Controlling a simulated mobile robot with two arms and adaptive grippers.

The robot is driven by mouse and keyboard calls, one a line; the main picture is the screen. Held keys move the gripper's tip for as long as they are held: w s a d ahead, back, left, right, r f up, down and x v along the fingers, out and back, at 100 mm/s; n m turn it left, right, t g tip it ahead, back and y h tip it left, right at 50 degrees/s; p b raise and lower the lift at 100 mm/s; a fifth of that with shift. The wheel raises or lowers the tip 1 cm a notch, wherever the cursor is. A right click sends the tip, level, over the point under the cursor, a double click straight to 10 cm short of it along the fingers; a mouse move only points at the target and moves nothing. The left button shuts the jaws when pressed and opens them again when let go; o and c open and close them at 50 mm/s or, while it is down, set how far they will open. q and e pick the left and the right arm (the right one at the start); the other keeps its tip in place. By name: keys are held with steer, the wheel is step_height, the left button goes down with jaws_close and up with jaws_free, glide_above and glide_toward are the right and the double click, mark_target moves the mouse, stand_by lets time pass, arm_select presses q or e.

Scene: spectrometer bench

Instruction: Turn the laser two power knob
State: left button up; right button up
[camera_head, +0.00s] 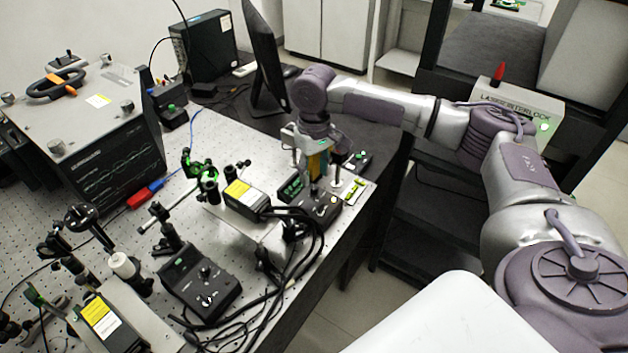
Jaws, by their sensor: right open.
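My right gripper (317,180) points down over a black laser controller box (322,216) near the right edge of the optical table. The gripper is open, with its fingertips close above the box; I cannot tell whether they touch it. The power knob under the fingers is mostly hidden. A second black controller box (198,290) with small knobs stands at the front of the table, clear of the gripper. No label telling which box belongs to laser two is readable. My left gripper is not in view.
A laser module with a yellow label (243,194) sits left of the gripper, with black cables looping in front. Optics on posts (203,178) stand beyond it. A monitor (264,62) is behind. A laser interlock box (519,104) with a red top stands right, behind my arm.

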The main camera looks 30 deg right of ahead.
mark_target(314, 187)
step_height(314, 187, down, 4)
steer(key=shift+r, duration=0.15)
steer(key=shift+f, duration=0.4)
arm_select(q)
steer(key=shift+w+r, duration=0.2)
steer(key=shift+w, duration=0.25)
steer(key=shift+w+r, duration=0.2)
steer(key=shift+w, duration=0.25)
arm_select(e)
jaws_close()
